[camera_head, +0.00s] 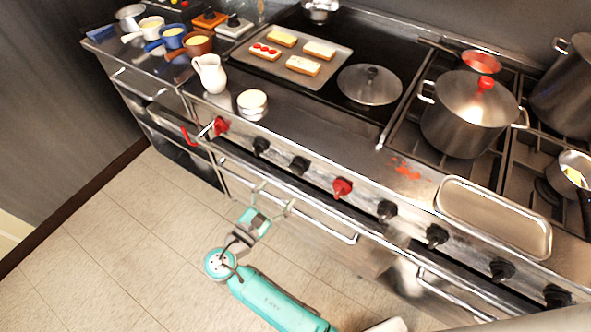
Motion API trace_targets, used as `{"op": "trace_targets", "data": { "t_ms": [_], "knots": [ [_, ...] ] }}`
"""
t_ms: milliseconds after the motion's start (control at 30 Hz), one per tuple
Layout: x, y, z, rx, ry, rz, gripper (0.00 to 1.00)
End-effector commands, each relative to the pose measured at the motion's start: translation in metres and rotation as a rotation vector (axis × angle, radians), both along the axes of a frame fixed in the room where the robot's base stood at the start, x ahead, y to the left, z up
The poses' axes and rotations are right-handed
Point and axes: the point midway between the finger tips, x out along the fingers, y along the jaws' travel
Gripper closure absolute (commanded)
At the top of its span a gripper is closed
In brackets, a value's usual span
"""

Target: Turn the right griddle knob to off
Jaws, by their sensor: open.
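A row of knobs runs along the front panel of the range. One red knob (220,126) is at the left end, and another red knob (342,188) sits below the right part of the griddle (330,118). Two black knobs (261,145) and (299,165) are between them. Which way the right red knob's pointer faces is too small to tell. My gripper (274,194) is open and empty, in front of the range, left of and lower than the right red knob and apart from it.
A handle rail (325,230) runs below the knobs near my gripper. More black knobs (387,210) continue to the right. A tray of toast (294,57), a lid (369,84), a white pitcher (210,74) and a large pot (468,112) stand on top. Floor at left is clear.

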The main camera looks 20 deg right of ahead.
Motion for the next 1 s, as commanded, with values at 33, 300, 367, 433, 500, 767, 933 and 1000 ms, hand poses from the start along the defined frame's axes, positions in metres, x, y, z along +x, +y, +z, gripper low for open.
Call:
{"op": "trace_targets", "data": {
  "t_ms": [33,300,367,433,500,767,933,1000],
  "knots": [
    [0.004,-0.008,0.0,0.0,0.0,-0.004,0.21],
    [0.033,-0.047,-0.001,0.002,0.0,-0.002,0.21],
    [0.038,-0.055,-0.001,0.002,0.001,-0.003,0.21],
    [0.043,-0.062,-0.001,0.002,0.0,-0.002,0.21],
    [0.048,-0.067,-0.001,0.001,0.001,-0.002,0.21],
    [0.054,-0.076,-0.001,0.002,0.0,0.001,0.21],
    [0.054,-0.076,-0.001,0.002,0.0,0.002,0.21],
    [0.054,-0.076,-0.001,0.002,0.0,0.002,0.31]
  ]
}}
